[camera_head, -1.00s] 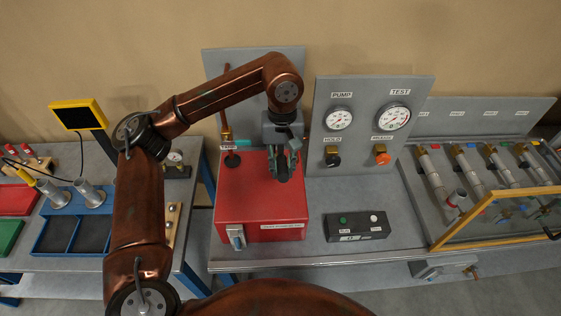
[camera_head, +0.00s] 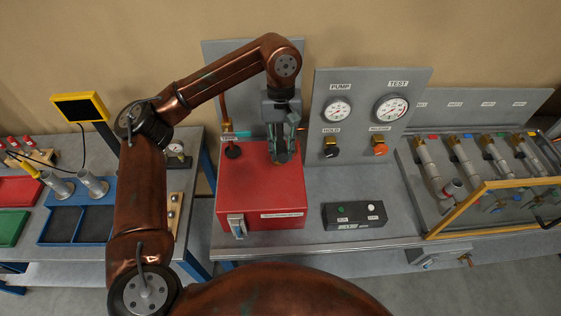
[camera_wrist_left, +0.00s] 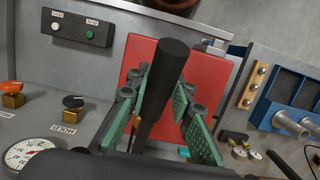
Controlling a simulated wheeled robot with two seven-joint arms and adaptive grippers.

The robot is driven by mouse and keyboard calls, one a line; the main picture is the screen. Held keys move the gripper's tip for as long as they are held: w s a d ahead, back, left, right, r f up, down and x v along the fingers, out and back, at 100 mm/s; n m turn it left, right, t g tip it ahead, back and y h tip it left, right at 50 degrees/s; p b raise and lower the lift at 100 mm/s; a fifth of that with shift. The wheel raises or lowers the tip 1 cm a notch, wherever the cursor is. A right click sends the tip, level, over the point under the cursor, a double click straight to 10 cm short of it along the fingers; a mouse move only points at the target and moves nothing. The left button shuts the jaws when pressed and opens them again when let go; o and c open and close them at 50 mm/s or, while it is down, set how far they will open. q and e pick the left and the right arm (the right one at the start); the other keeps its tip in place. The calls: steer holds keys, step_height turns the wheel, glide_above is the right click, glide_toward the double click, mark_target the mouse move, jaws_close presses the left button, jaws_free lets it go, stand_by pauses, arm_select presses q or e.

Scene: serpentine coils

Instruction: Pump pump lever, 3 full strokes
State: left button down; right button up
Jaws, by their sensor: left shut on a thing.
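The red pump box (camera_head: 262,190) stands on the bench and also shows in the left wrist view (camera_wrist_left: 205,72). The pump lever (camera_wrist_left: 168,75) is a thick black round bar. In the left wrist view it stands between the green finger pads of my left gripper (camera_wrist_left: 158,100), which is shut on it. In the head view my left gripper (camera_head: 281,150) points down over the back right part of the box and mostly hides the lever. The pump gauge (camera_head: 337,110) is on the grey panel to the right. My right gripper is not in view.
A test gauge (camera_head: 391,108), a black hold knob (camera_head: 331,150) and an orange knob (camera_head: 379,148) are on the panel. A black button box (camera_head: 354,214) lies right of the pump box. A yellow-framed rack (camera_head: 487,198) of cylinders stands further right. Bench in between is clear.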

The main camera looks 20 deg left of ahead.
arm_select(q)
step_height(320, 180, down, 13)
steer(key=s+d+t+y+b, duration=0.1)
steer(key=t+b, duration=0.4)
steer(key=b, duration=0.8)
steer(key=shift+s+y, duration=0.6)
steer(key=shift+s, duration=0.35)
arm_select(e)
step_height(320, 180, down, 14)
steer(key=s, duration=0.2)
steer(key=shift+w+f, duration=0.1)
arm_select(q)
steer(key=c, duration=1.7)
jaws_free()
steer(key=shift+w, duration=0.15)
steer(key=shift+c, duration=0.2)
steer(key=shift+o, duration=0.6)
steer(key=shift+r, duration=0.1)
steer(key=shift+r, duration=0.15)
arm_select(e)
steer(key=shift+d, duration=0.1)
